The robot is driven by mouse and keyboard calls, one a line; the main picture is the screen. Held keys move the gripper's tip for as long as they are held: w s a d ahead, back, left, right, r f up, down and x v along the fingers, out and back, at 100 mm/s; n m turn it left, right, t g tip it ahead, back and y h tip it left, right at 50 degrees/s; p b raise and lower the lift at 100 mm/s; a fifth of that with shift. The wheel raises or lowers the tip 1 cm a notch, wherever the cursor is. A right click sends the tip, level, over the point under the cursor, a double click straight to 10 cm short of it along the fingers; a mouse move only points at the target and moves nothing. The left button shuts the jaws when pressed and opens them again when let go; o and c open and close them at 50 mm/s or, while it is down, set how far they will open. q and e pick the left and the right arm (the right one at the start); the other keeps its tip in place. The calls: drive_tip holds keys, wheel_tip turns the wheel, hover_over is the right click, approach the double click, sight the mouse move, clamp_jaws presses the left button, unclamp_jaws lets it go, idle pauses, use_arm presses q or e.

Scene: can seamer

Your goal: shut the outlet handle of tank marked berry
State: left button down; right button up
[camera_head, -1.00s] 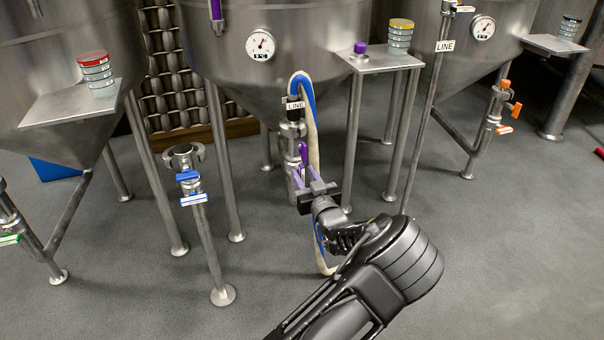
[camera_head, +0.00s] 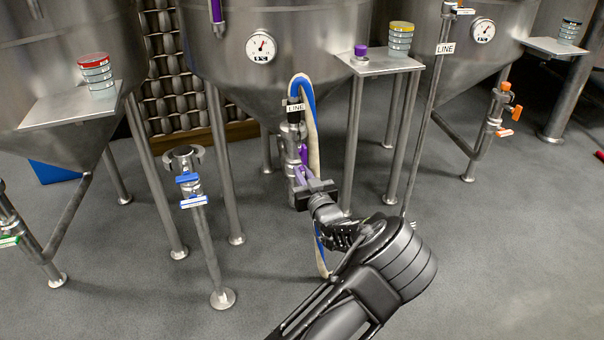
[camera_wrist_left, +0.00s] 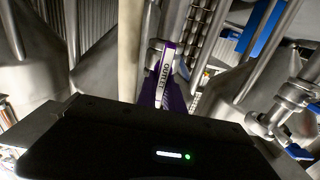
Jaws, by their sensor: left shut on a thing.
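The middle tank (camera_head: 290,50) has an outlet pipe with a purple outlet handle (camera_head: 304,153) below a LINE tag. My left gripper (camera_head: 301,174) is shut on this handle, with its body just below and in front of the pipe. In the left wrist view the labelled handle (camera_wrist_left: 163,75) stands upright between the purple fingers; its lettering is too small to read surely. The gripper body hides the lower part of the handle. No tank name is readable in the head view. My right gripper is not in view.
A blue and cream hose (camera_head: 313,130) hangs close beside the outlet. A standpipe (camera_head: 205,235) with blue handles is to the left. The right tank's outlet has orange handles (camera_head: 506,132). Tank legs (camera_head: 354,140) stand near my arm. The front floor is clear.

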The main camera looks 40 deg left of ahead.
use_arm(q)
drive_tip(key=shift+m+p, duration=0.3)
idle(0.4)
drive_tip(key=m, duration=0.1)
drive_tip(key=m+p, duration=0.1)
drive_tip(key=shift+w+d+r+m, duration=0.1)
drive_tip(key=shift+w+d+m, duration=0.1)
drive_tip(key=shift+m, duration=0.1)
drive_tip(key=shift+w+d+f+m+p, duration=0.1)
drive_tip(key=shift+m+p, duration=0.3)
drive_tip(key=shift+m, duration=0.55)
drive_tip(key=shift+w+d+f+m+p, duration=0.15)
drive_tip(key=shift+m+p, duration=0.25)
drive_tip(key=shift+m, duration=0.5)
drive_tip(key=shift+w+a+f+m+p, duration=0.1)
drive_tip(key=shift+m+p, duration=0.3)
drive_tip(key=shift+m, duration=0.55)
drive_tip(key=c, duration=1.5)
unclamp_jaws()
